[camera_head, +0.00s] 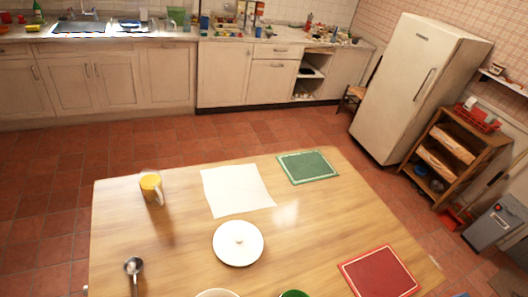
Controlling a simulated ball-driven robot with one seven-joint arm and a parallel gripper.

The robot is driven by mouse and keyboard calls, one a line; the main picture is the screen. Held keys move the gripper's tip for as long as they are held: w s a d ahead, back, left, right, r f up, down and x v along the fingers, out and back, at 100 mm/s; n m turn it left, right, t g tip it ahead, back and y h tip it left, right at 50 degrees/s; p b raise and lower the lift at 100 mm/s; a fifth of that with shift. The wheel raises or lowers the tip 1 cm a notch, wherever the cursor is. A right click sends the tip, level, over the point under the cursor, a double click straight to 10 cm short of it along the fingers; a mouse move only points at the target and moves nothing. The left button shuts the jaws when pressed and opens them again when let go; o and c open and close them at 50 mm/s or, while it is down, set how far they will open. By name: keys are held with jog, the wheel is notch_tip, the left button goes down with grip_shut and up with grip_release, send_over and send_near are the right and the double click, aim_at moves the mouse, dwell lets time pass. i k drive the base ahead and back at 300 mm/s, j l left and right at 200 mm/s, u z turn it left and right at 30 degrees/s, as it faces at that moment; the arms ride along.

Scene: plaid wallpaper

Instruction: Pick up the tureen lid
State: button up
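The tureen lid (238,244) looks to be the round white disc with a small knob at its centre. It lies flat on the wooden table (310,225), just below a white sheet and apart from the things around it. The rim of a white bowl-like vessel (217,293) shows at the bottom edge of the view, mostly cut off. My gripper is not in view.
A fridge (418,85) stands beyond. Tiled floor separates table and counters.

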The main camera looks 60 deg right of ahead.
aim_at(239, 243)
jog(key=k+l+z, duration=0.2)
jog(key=k, duration=0.3)
jog(key=k+l+z, duration=0.25)
jog(key=k, duration=0.2)
jog(key=z, duration=0.4)
jog(key=u, duration=0.4)
jog(key=i+l, duration=0.1)
jog(key=i, duration=0.6)
jog(key=i+l+z, duration=0.1)
jog(key=i, duration=0.6)
